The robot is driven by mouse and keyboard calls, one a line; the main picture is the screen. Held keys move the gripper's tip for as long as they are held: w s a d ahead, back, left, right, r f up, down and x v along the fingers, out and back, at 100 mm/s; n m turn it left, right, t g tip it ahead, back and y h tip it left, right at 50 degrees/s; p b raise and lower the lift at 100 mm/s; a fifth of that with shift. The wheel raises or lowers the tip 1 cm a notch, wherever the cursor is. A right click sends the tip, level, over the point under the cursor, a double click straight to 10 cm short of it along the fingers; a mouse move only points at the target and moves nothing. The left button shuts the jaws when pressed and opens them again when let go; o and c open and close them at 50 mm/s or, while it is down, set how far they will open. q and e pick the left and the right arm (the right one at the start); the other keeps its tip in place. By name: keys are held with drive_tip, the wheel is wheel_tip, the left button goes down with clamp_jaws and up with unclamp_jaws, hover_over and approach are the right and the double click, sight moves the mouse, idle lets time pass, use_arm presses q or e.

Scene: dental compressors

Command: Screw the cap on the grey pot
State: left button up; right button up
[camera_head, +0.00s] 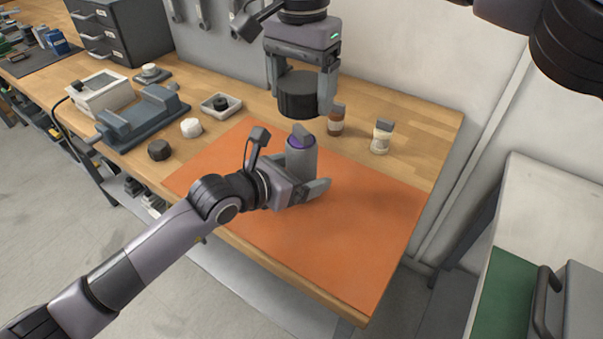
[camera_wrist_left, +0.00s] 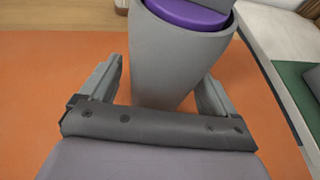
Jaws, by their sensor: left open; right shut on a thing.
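The grey pot (camera_head: 301,160) stands upright on the orange mat, with purple (camera_head: 303,142) and a small grey piece at its top. In the left wrist view the pot (camera_wrist_left: 180,62) stands between the fingers of my left gripper (camera_wrist_left: 160,88), with gaps visible at the sides. My left gripper (camera_head: 304,174) is open, low around the pot; the pot hides part of it in the head view. My right gripper (camera_head: 299,104) is shut on a wide black cap (camera_head: 297,88), held above and apart from the pot.
The orange mat (camera_head: 350,230) is clear towards the front and right. Two small jars, brown (camera_head: 336,122) and pale (camera_head: 381,138), stand behind the pot. A black knob (camera_head: 159,150), white knob (camera_head: 191,127), tray (camera_head: 208,110) and grey vise-like device (camera_head: 140,118) lie left.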

sight(302, 129)
use_arm(q)
drive_tip(key=c, duration=1.5)
use_arm(e)
drive_tip(key=shift+f, duration=2.5)
drive_tip(key=shift+f, duration=0.15)
drive_tip(key=shift+f, duration=0.7)
drive_tip(key=shift+f, duration=0.6)
